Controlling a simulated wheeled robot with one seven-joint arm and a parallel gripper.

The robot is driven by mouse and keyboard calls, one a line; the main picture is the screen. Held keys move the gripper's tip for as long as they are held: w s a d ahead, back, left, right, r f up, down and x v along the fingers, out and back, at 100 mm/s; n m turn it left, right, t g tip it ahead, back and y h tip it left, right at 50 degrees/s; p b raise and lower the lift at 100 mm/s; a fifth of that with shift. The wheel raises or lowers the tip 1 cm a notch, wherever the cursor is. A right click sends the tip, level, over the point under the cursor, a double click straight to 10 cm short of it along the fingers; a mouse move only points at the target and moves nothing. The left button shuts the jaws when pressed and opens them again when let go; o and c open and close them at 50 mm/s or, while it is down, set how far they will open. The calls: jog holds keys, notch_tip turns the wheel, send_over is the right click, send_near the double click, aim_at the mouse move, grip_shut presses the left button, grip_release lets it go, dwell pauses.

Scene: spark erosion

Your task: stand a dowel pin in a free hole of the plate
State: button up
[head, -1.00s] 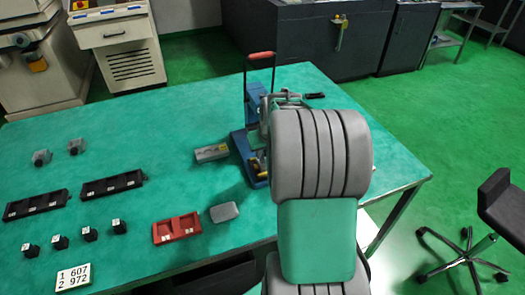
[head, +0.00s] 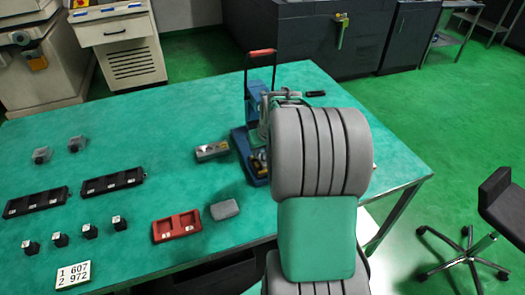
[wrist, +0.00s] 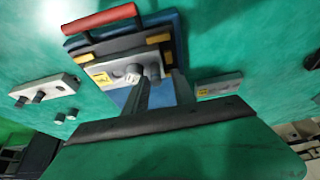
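The grey plate (wrist: 108,72) with a yellow label lies on the blue press-like fixture (head: 252,160), under its red handle (head: 262,52). In the wrist view a pale round-topped pin (wrist: 133,73) and a darker pin (wrist: 154,71) show at the plate, close to my fingertips. My gripper (wrist: 160,78) points at the plate. Its two fingers stand apart, with no clear contact on either pin. The plate's holes are too small or hidden to make out. In the head view my arm hides the gripper and most of the plate.
A grey block with dark pegs (wrist: 45,90) lies left of the fixture in the wrist view. On the table stand a labelled grey block (head: 212,151), a red tray (head: 176,226), a grey box (head: 225,209), black trays (head: 112,182) and small black blocks.

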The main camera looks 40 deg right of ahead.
jog(key=shift+s+d, duration=0.1)
jog(key=shift+d, duration=0.05)
jog(key=shift+r, duration=0.15)
jog(key=v, duration=0.7)
jog(key=shift+r, duration=0.2)
jog(key=shift+s, duration=0.1)
